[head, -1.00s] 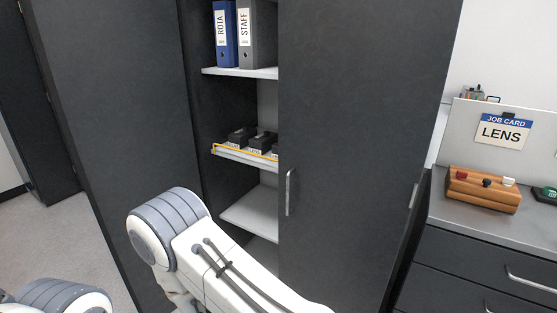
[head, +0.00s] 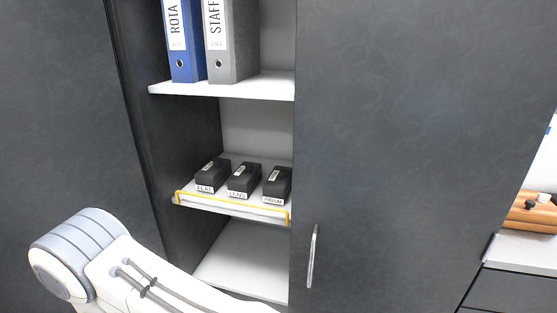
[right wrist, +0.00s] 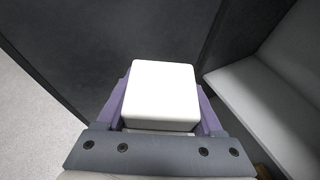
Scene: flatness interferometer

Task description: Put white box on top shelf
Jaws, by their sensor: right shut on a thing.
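The white box (right wrist: 161,95) is in the right wrist view, held between the purple fingers of my right gripper (right wrist: 161,108), which is shut on it. In the head view my arm crosses the lower left, but neither gripper shows there and the box is out of sight. The top shelf in view (head: 225,88) is a white board holding a blue ROTA binder (head: 184,40) and a grey STAFF binder (head: 230,45). Its right part is hidden behind the dark cabinet door. My left gripper is not in view.
A middle shelf (head: 230,207) with a yellow rail carries black labelled blocks (head: 243,181). A lower white shelf (head: 245,262) looks bare where visible. A dark door (head: 420,140) with a handle (head: 311,256) covers the cabinet's right side. A grey counter (head: 525,250) stands at right.

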